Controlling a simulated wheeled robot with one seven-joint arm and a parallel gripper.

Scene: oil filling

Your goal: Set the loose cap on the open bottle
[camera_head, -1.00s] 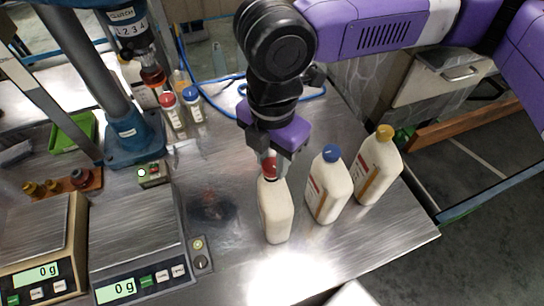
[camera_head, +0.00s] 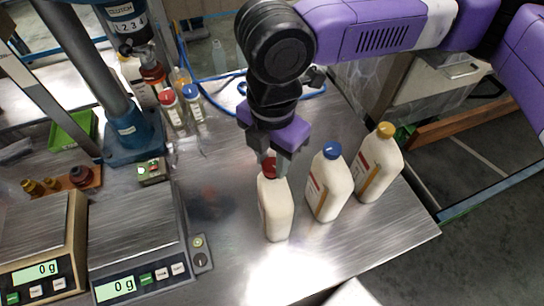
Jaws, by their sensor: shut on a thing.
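The open bottle (camera_head: 276,212) is a cream-white bottle standing upright on the metal table, left of two similar capped bottles. The loose cap (camera_head: 269,166) is red and sits at the top of this bottle, between my gripper's fingers. My gripper (camera_head: 271,165) points down over the bottle and is shut on the red cap. The fingers partly hide the cap and the bottle's neck, so I cannot tell whether the cap is fully seated.
A blue-capped bottle (camera_head: 330,186) and a yellow-capped bottle (camera_head: 378,165) stand close on the right. Two scales (camera_head: 133,240) (camera_head: 40,235) stand at the left. A blue press column (camera_head: 122,100), small capped bottles (camera_head: 193,100) and a wooden cap rack (camera_head: 70,181) are further back.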

